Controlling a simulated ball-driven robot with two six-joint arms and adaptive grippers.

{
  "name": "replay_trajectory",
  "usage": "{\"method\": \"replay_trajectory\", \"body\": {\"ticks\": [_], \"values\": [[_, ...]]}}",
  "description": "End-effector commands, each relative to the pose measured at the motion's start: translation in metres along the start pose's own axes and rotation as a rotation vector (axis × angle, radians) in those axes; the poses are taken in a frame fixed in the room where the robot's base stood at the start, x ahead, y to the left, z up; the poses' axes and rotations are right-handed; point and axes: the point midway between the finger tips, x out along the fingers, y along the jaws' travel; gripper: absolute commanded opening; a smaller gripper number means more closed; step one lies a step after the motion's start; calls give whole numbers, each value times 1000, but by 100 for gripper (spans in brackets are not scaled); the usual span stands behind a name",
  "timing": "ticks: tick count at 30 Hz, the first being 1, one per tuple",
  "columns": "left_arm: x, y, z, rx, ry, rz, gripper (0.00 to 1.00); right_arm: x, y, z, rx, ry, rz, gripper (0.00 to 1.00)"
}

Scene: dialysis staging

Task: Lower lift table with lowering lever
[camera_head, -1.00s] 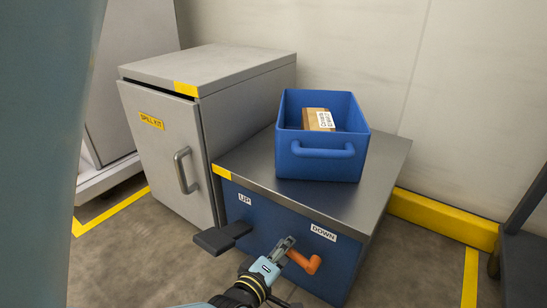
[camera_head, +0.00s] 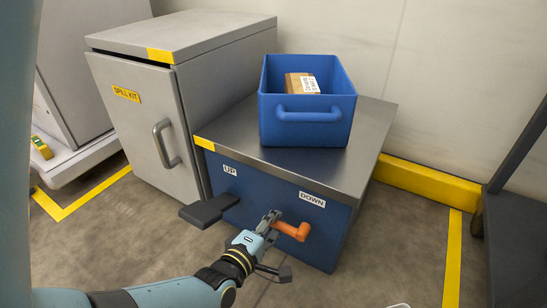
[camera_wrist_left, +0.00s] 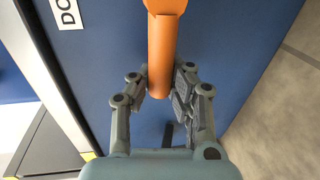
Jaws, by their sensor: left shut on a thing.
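The lift table (camera_head: 236,133) has a grey metal top and a blue front with UP and DOWN labels. The orange lowering lever (camera_head: 300,232) sticks out of the front below the DOWN label (camera_head: 312,199). My left gripper (camera_head: 274,222) is shut on the end of the lever. In the left wrist view the orange lever (camera_wrist_left: 162,50) runs down between the two fingers (camera_wrist_left: 161,92). A dark pedal (camera_head: 208,210) sticks out below the UP label (camera_head: 230,170). My right gripper is not in view.
A blue bin (camera_head: 306,134) with a cardboard box (camera_head: 302,83) stands on the table top. A grey spill kit cabinet (camera_head: 135,115) stands close on the left. A yellow barrier (camera_head: 430,184) runs along the wall. A dark frame (camera_head: 515,235) is at the right. The floor in front is open.

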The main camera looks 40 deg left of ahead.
Motion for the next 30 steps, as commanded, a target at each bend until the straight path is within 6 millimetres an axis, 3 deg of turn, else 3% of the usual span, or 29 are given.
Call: {"method": "replay_trajectory", "body": {"ticks": [6,7,14,24,30], "values": [[-6,-7,0,-1,0,-16,0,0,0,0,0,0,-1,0],[-6,-7,0,-1,0,-16,14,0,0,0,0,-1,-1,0],[-4,-4,0,0,0,-11,44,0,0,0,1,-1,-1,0],[-3,1,0,1,0,-5,44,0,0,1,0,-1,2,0],[-8,27,0,0,0,-3,44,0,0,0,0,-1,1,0]]}}
